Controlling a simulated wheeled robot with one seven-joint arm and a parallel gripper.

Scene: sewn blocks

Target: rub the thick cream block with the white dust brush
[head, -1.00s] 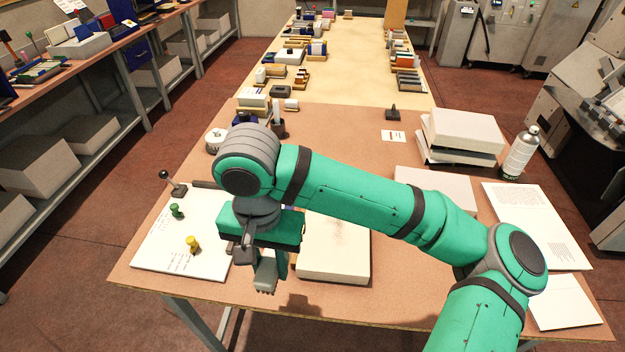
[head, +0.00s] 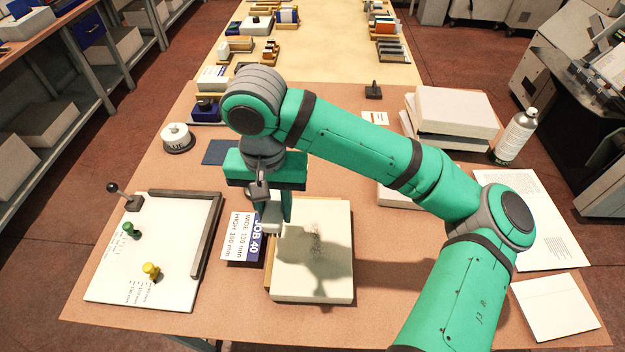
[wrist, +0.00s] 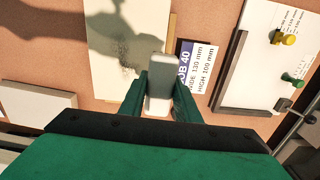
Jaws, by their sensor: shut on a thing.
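The thick cream block (head: 325,277) lies flat on the brown table, with dark specks scattered on its top. In the wrist view the cream block (wrist: 112,50) is beyond the fingers and to the left. My gripper (head: 279,212) is at the block's left side, toward its far end. It is shut on the white dust brush (head: 270,226), which shows pale between the green fingers in the wrist view (wrist: 158,90). The brush's bristles are hidden, and I cannot tell whether it touches the block.
A JOB 40 card (head: 241,245) lies just left of the block. A white board (head: 150,245) with green and yellow pegs is farther left. Stacked pale blocks (head: 452,112) and a spray can (head: 515,138) stand at the right. Bare table lies in front of the block.

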